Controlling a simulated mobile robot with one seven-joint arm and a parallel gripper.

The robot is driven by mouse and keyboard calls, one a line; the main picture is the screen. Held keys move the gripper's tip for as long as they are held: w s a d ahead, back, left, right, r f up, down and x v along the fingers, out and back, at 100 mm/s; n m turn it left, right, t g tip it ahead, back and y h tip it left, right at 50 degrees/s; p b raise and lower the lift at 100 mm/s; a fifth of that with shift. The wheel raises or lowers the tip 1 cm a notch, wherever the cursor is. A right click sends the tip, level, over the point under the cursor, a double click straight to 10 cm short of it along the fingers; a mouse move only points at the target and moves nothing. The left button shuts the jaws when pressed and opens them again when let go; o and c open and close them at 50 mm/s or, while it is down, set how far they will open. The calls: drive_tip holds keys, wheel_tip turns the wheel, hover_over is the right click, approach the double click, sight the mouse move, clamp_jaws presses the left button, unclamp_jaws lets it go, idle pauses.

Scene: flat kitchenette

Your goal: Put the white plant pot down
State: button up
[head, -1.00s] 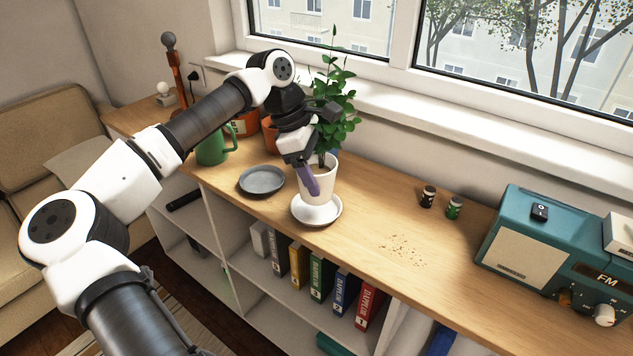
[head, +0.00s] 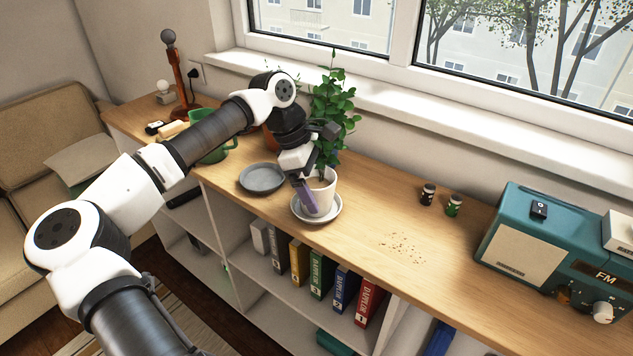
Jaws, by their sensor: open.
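The white plant pot (head: 324,190) with a leafy green plant (head: 332,110) stands upright on a white saucer (head: 326,217) near the front edge of the wooden shelf top. My gripper (head: 306,194) is at the pot's left front side, with a purple finger pad (head: 304,196) beside the pot wall. The jaws are open. The other finger is hidden, and I cannot tell whether either finger touches the pot.
A grey plate (head: 262,179) lies just left of the saucer. A green mug (head: 212,150) and a terracotta pot (head: 270,142) stand behind my arm. Two small jars (head: 428,194), scattered crumbs (head: 402,246) and a teal radio (head: 545,250) are to the right. The wood between saucer and radio is mostly clear.

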drive_tip(key=shift+r, duration=0.3)
drive_tip(key=b+v, duration=0.1)
drive_tip(key=v, duration=1)
drive_tip(key=shift+a+r, duration=0.2)
drive_tip(key=shift+r, duration=0.15)
